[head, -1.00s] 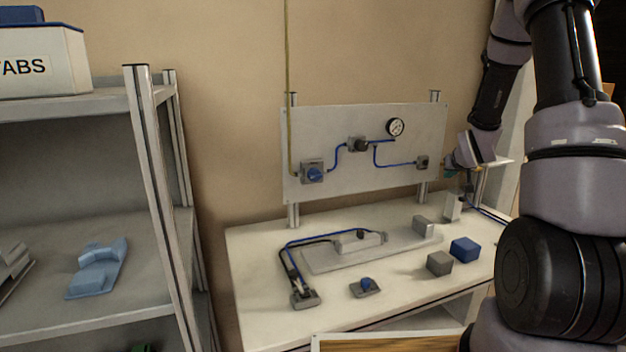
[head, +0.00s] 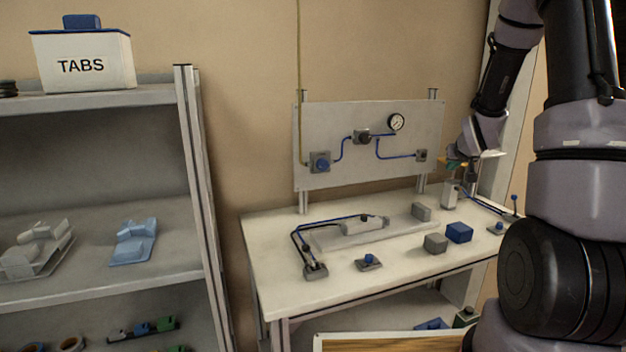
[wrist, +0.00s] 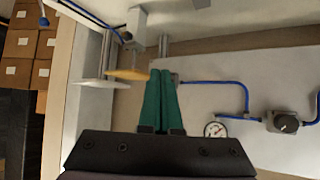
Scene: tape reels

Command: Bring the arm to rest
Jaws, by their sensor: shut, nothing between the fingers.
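My gripper (wrist: 159,72) shows in the wrist view as two green fingers lying together, shut with nothing between them. In the head view my gripper (head: 460,166) is small and partly hidden at the end of my arm, over the right part of the workbench (head: 285,290). My arm reaches down along the right side of the head view. In the wrist view a yellowish piece (wrist: 128,74) lies beside the fingertips; I cannot tell whether they touch.
A panel (head: 313,120) with a gauge (head: 397,122) and blue tubing stands behind the bench. Grey block (head: 435,243) and blue block (head: 459,232) sit on the bench. A shelf (head: 100,100) with a TABS box (head: 85,62) stands at left. Stacked cartons (wrist: 22,45) show in the wrist view.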

